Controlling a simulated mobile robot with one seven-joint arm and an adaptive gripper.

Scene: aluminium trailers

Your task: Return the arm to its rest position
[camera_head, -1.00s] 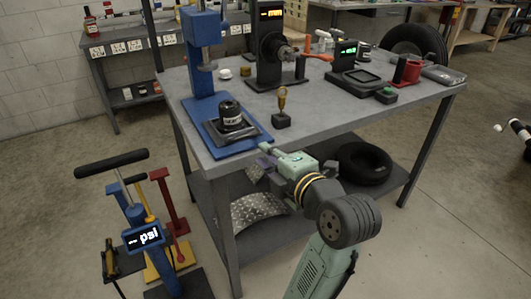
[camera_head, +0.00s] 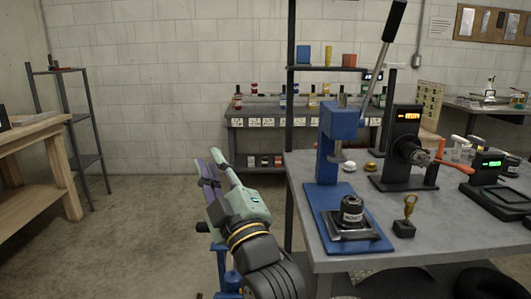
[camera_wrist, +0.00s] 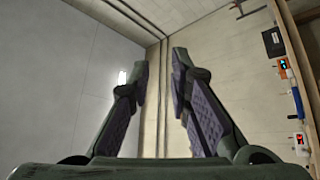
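My gripper (camera_head: 213,164) is raised in the middle of the head view, to the left of the grey workbench (camera_head: 405,218). It points up and away from me. In the wrist view my gripper (camera_wrist: 158,75) shows two purple-padded fingers apart, with nothing between them.
A blue press (camera_head: 336,140) with a long lever stands on the bench. A black jar on a metal plate (camera_head: 353,215) sits on its blue base. A wooden table (camera_head: 28,165) and dark shelf stand left. The floor between is clear.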

